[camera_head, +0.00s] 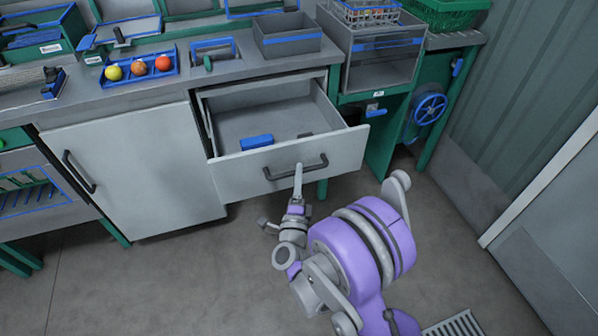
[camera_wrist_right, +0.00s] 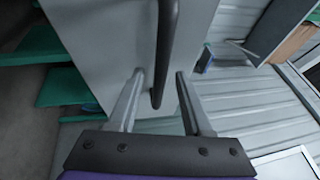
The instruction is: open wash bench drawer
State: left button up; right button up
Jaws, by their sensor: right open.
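The wash bench drawer (camera_head: 230,178) is pulled out from the bench and its inside shows. Its dark bar handle (camera_head: 296,169) is on the pale front panel. A blue block (camera_head: 257,142) and a small dark item (camera_head: 305,135) lie inside. My right gripper (camera_head: 298,172) is at the handle. In the right wrist view my right gripper (camera_wrist_right: 160,80) is open, with the handle (camera_wrist_right: 167,45) between its two fingers and a gap to each side. My left gripper is not in view.
A closed cabinet door (camera_head: 135,170) with a dark handle is left of the drawer. On the bench top stand a blue tray (camera_head: 112,80) with round fruit and a grey bin (camera_head: 290,46). A blue handwheel (camera_head: 430,108) is at the right.

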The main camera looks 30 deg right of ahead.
pick_arm(q)
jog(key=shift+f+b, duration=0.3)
jog(key=shift+b, duration=0.05)
pick_arm(e)
jog(key=v, duration=0.9)
jog(key=w+a+r+n+g+y, duration=0.1)
jog(key=w+a+r+n+y, duration=0.15)
jog(key=a+n+y, duration=1.25)
jog(key=s+d+f+n+g+h, duration=0.1)
jog(key=s+d+f+n+g, duration=0.1)
jog(key=s+n+g, duration=0.35)
jog(key=s+d+f+n+g+h, duration=0.1)
jog(key=s+d+f+n+g, duration=0.15)
jog(key=s, duration=0.65)
jog(key=s+d+f+n+g+h, duration=0.1)
jog(key=s+d+f+n+g, duration=0.15)
jog(key=s, duration=0.45)
pick_arm(q)
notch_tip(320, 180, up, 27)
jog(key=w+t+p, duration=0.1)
jog(key=p, duration=2.2)
jog(key=shift+p, duration=0.4)
pick_arm(e)
notch_tip(320, 180, up, 27)
jog(key=shift+w+n+t, duration=0.35)
jog(key=shift+w, duration=0.15)
